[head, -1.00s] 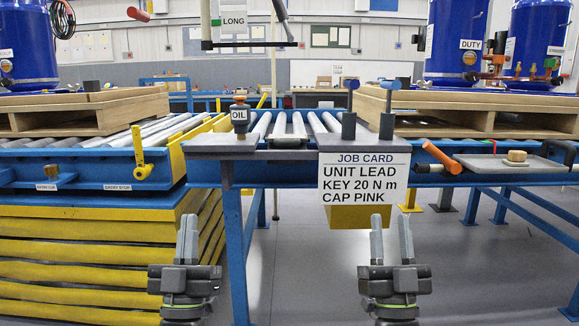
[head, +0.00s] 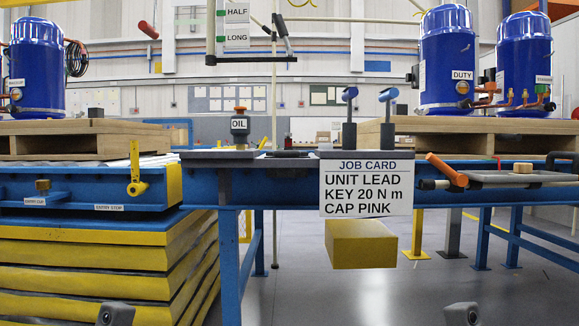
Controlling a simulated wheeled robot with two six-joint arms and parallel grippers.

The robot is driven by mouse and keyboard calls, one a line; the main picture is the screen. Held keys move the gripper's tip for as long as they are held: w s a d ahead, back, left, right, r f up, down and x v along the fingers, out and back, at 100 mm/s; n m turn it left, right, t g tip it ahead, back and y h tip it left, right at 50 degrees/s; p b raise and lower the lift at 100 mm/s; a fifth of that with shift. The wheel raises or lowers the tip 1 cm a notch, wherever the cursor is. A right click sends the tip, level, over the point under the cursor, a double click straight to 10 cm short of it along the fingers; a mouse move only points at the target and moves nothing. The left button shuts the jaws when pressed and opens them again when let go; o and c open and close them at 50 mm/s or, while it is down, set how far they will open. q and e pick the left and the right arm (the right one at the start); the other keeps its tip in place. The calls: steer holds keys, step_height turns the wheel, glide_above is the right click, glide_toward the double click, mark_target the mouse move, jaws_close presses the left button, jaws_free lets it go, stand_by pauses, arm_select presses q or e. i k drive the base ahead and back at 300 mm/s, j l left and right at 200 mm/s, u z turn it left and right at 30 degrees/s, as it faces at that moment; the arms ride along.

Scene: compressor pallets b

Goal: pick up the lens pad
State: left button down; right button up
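A small tan block (head: 522,168) rests on a flat grey tray (head: 490,178) at the right end of the bench. It is the only pad-like thing I can make out, and I cannot tell for sure that it is the lens pad. Neither gripper shows clearly. Whether my fingers are open or shut is hidden.
An orange-handled tool (head: 447,169) lies at the tray's left. A job card (head: 366,187) hangs on the bench front, above a yellow box (head: 361,244). An oil pot (head: 240,127) and two dark posts (head: 387,135) stand on the bench. A yellow-sided lift (head: 105,270) is at left.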

mark_target(519, 169)
steer(key=z, duration=1.25)
